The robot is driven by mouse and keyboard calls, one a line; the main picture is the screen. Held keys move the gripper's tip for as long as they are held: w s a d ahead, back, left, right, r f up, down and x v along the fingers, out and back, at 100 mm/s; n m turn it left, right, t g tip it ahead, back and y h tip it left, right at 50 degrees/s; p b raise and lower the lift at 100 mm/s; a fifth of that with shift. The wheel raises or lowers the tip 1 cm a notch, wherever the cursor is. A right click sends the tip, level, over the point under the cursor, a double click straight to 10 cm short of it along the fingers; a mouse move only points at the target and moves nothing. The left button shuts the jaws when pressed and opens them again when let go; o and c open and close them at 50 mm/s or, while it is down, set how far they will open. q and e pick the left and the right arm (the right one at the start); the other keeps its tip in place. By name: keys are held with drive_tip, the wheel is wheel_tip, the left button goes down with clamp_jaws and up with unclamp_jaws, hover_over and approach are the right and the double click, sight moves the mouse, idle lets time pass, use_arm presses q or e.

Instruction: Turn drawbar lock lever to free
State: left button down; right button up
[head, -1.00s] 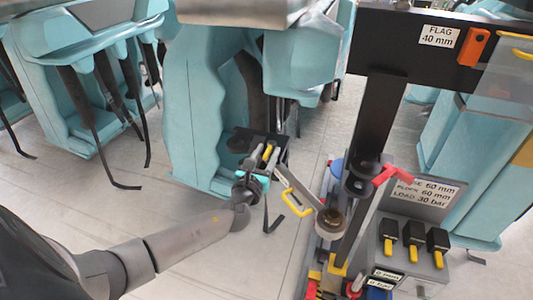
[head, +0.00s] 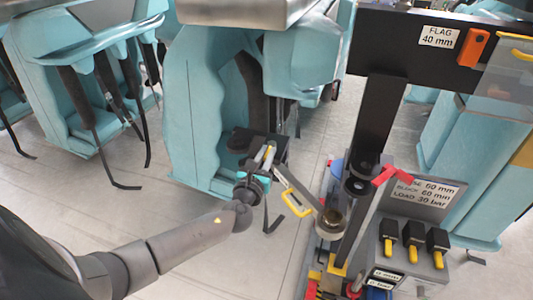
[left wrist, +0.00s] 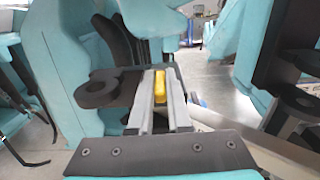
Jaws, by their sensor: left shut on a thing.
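My left gripper (head: 265,158) is beside the black bracket (head: 248,138) on the turquoise car. In the left wrist view its two grey fingers are shut around a yellow grip (left wrist: 160,86), which looks like the lock lever's handle. The lever's lower part is hidden by the fingers and wrist plate. In the head view the fingers mostly cover the yellow grip. A black ring-shaped lug (left wrist: 108,90) sits just left of the fingers. The grey drawbar (head: 299,190) with a yellow loop handle (head: 296,204) lies right of the gripper. My right gripper is not in view.
A black post (head: 378,118) with a red lever (head: 390,174) stands to the right. Beside it is a grey console (head: 412,262) with several black-and-yellow switches. Turquoise seats (head: 75,75) with hanging straps stand at left. The pale floor (head: 110,215) is open.

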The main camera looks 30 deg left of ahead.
use_arm(q)
drive_tip(key=shift+w+d+n+g+y+b, duration=0.3)
drive_tip(key=shift+d+n+g+y, duration=0.15)
drive_tip(key=shift+n+g+y, duration=0.95)
drive_tip(key=shift+w+d+n+g+y+b, duration=0.35)
drive_tip(key=shift+n+g+y, duration=0.55)
drive_tip(key=shift+y, duration=0.9)
drive_tip(key=shift+w+d+n+g+y+b, duration=0.2)
drive_tip(key=shift+d+n+g+y, duration=0.3)
drive_tip(key=shift+n+g+y, duration=0.7)
drive_tip(key=shift+n+y, duration=0.3)
drive_tip(key=shift+y, duration=0.2)
drive_tip(key=c, duration=0.9)
unclamp_jaws()
drive_tip(key=shift+o, duration=0.2)
drive_tip(key=v, duration=1.5)
drive_tip(key=shift+s+f, duration=0.15)
drive_tip(key=shift+s, duration=0.05)
